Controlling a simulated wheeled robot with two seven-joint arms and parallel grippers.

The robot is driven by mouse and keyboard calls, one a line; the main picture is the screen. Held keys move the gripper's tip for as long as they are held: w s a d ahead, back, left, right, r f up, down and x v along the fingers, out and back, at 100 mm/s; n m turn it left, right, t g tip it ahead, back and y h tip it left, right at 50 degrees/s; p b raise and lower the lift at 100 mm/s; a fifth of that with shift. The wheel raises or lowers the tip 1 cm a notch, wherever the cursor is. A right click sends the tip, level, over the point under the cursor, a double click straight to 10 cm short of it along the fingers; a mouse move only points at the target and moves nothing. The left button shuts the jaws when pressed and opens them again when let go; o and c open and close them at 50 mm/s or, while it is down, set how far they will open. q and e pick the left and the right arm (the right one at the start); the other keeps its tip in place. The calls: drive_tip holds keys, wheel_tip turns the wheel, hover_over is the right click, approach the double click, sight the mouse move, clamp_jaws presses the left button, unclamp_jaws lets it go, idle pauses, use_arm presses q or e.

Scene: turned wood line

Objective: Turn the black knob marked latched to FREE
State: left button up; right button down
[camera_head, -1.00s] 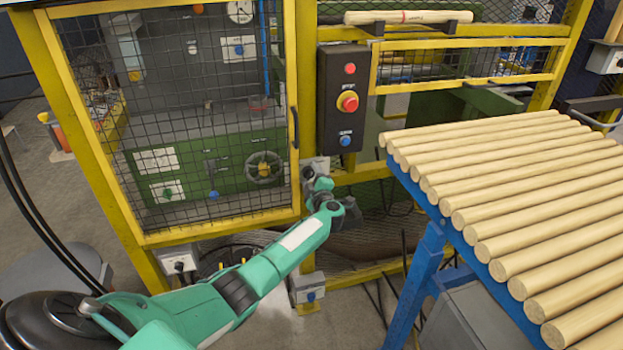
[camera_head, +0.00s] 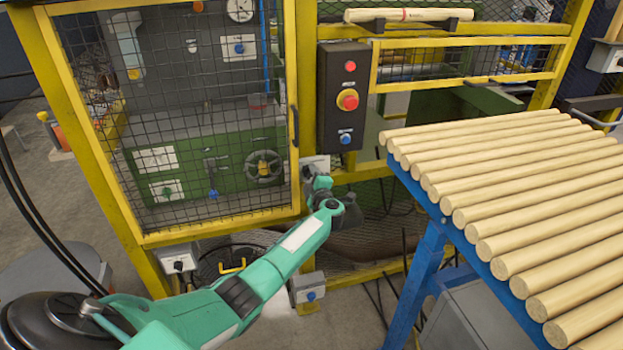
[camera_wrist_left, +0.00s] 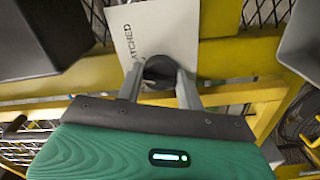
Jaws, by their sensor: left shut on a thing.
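The black knob (camera_wrist_left: 160,68) sits on a pale plate (camera_wrist_left: 150,30) printed "LATCHED" in the left wrist view. The first letter is partly covered. My left gripper (camera_wrist_left: 160,82) has one finger on each side of the knob and is shut on it. In the head view my left gripper (camera_head: 318,180) is at the yellow post right of the mesh door, just below the black button box. There the arm and hand hide the knob, and only part of the pale plate (camera_head: 318,162) shows. My right gripper is not in view.
The yellow-framed mesh door (camera_head: 180,130) stands left of the hand. The button box (camera_head: 343,95) with a red stop button is above it. A blue rack (camera_head: 420,250) with several wooden rods (camera_head: 510,190) stands close on the right. A grey box (camera_head: 308,288) sits below the arm.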

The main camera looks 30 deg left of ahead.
use_arm(q)
drive_tip(key=n+b, duration=0.3)
drive_tip(key=n, duration=0.1)
drive_tip(key=n+b, duration=0.2)
drive_tip(key=n, duration=0.2)
drive_tip(key=shift+f+n+b, duration=0.2)
drive_tip(key=shift+n+b, duration=0.2)
drive_tip(key=n+b, duration=0.2)
drive_tip(key=n, duration=0.1)
drive_tip(key=shift+r, duration=0.1)
drive_tip(key=shift+r+n, duration=0.1)
drive_tip(key=shift+n, duration=0.3)
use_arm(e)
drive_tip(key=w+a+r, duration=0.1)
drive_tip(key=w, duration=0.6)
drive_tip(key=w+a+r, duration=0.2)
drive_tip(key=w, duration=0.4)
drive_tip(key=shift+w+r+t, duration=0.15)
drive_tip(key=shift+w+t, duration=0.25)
use_arm(q)
drive_tip(key=o, duration=1)
drive_tip(key=shift+r, duration=0.15)
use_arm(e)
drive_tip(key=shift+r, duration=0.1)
